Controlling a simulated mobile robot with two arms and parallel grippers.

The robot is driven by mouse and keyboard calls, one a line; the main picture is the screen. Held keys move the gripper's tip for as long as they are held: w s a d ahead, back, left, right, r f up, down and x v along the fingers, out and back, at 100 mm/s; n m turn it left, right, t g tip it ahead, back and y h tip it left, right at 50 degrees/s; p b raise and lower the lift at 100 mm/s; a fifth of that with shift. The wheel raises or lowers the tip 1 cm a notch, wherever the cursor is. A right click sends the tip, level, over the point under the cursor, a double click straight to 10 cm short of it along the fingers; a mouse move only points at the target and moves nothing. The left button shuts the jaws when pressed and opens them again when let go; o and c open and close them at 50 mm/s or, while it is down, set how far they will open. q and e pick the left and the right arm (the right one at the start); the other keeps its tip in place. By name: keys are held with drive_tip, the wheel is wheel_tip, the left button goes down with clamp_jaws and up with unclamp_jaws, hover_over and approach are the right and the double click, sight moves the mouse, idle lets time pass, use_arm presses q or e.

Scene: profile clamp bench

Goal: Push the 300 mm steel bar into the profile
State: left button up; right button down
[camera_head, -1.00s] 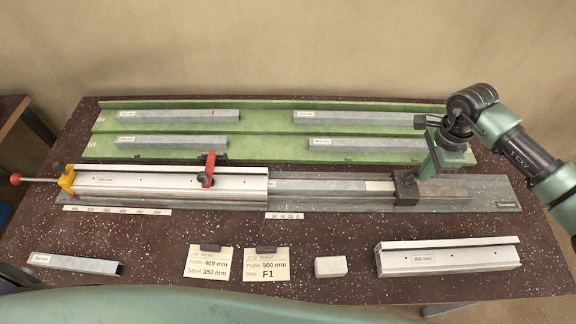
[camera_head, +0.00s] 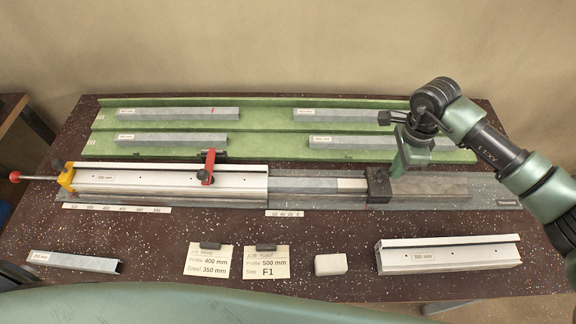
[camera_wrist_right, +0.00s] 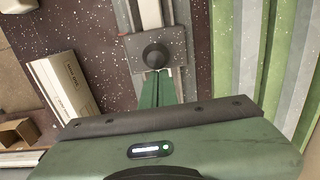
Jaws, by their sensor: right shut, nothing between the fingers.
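The white profile (camera_head: 170,181) lies in the fixture at left, under a red clamp (camera_head: 208,167). The grey steel bar (camera_head: 303,185) sticks out of its right end along the rail, with a lighter piece (camera_head: 351,185) at its right end. The dark pusher block (camera_head: 378,186) stands on the rail at that end; its round black knob (camera_wrist_right: 155,56) shows in the wrist view. My right gripper (camera_head: 398,172) is shut and empty, its fingertips down against or just right of the block; exact contact is unclear. My left gripper is not in view.
Green racks (camera_head: 270,127) with several steel bars lie behind the fixture. In front are a short steel bar (camera_head: 75,262), two job cards (camera_head: 208,263), a small light block (camera_head: 330,264) and another profile (camera_head: 450,255). A red-knobbed rod (camera_head: 38,178) sits at the fixture's left end.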

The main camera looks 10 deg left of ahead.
drive_tip(key=shift+s+a+b, duration=0.25)
drive_tip(key=shift+a+b, duration=0.05)
drive_tip(key=shift+a, duration=1.35)
drive_tip(key=shift+s+a+b, duration=0.2)
drive_tip(key=shift+a+b, duration=0.1)
drive_tip(key=shift+a, duration=1.35)
drive_tip(key=b, duration=0.2)
hover_over(341, 183)
drive_tip(key=shift+s+a+b, duration=0.2)
drive_tip(key=shift+a+b, duration=0.3)
drive_tip(key=shift+a, duration=1.05)
drive_tip(key=shift+s+a+b, duration=0.25)
drive_tip(key=shift+a+b, duration=0.3)
drive_tip(key=shift+a, duration=1.05)
drive_tip(key=shift+s+a+b, duration=0.2)
drive_tip(key=shift+a+b, duration=0.3)
drive_tip(key=shift+a, duration=1.05)
drive_tip(key=shift+a+b, duration=0.3)
drive_tip(key=shift+a, duration=0.15)
drive_tip(key=shift+d, duration=0.1)
drive_tip(key=shift+d, duration=0.65)
wheel_tip(341, 183, up, 7)
drive_tip(key=p, duration=0.2)
